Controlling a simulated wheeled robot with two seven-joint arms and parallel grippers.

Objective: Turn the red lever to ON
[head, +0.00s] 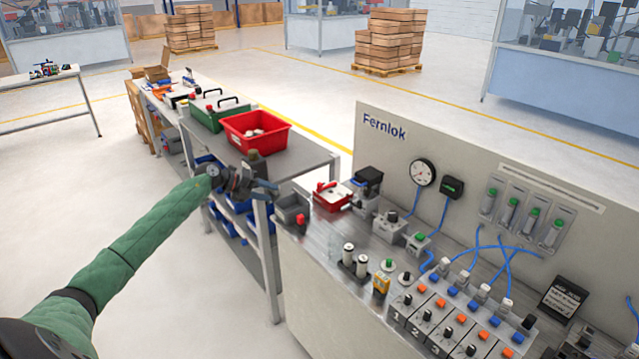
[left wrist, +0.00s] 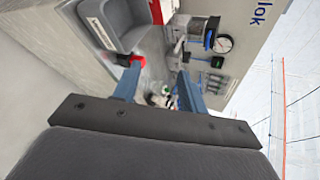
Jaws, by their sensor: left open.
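My left gripper (head: 264,187) is above the gap between the shelf table and the left end of the grey workbench, held in the air. In the left wrist view its two blue-grey fingers (left wrist: 158,74) are apart, with nothing held between them. A small red part (head: 300,219) shows at the front of a grey bin (head: 289,207) on the bench's left end; it also shows near the left finger in the left wrist view (left wrist: 126,60). A red box-like item (head: 331,196) with a pale top stands just behind. I cannot tell which is the red lever, or any ON marking. My right gripper is out of view.
The bench panel (head: 385,150) reads Fernlok and carries a gauge (head: 422,173) and blue hoses. Numbered switches (head: 440,310) and spools (head: 348,254) crowd the bench's front and right. A red bin (head: 256,133) stands on the shelf table. Bare metal lies at the bench's left front.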

